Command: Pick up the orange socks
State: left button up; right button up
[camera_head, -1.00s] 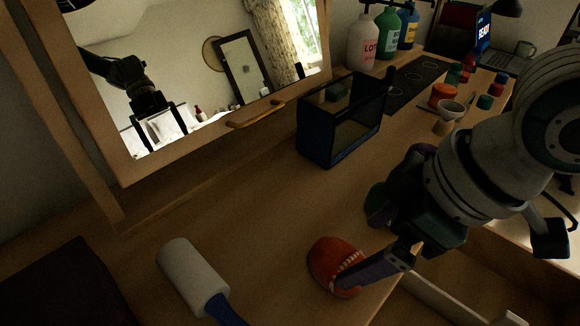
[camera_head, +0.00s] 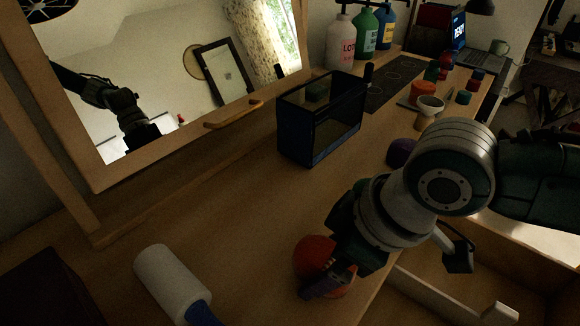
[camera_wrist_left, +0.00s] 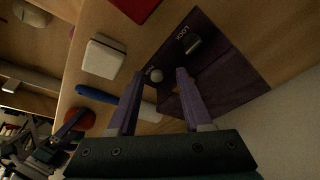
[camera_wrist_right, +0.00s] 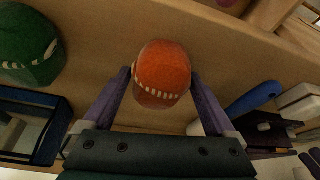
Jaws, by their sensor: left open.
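The orange socks (camera_head: 313,254), a rolled ball with a pale stitched band, lie on the wooden top near its front edge. My right gripper (camera_head: 335,285) reaches down over them and partly hides them in the head view. In the right wrist view, the orange socks (camera_wrist_right: 162,72) sit between the spread fingertips of my right gripper (camera_wrist_right: 161,73), very close to both; contact is unclear. My left gripper (camera_wrist_left: 161,75) is open and empty above a dark purple case (camera_wrist_left: 225,75). Its fingers are outside the head view.
A white lint roller (camera_head: 172,283) lies left of the socks. A dark-framed glass box (camera_head: 293,150) stands behind. Green socks (camera_wrist_right: 30,45) and purple socks (camera_head: 400,152) are nearby. A mirror (camera_head: 165,75) stands along the back. An open drawer (camera_head: 450,285) is at the front right.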

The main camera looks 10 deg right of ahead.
jog(key=c, duration=1)
jog(key=shift+c, duration=0.2)
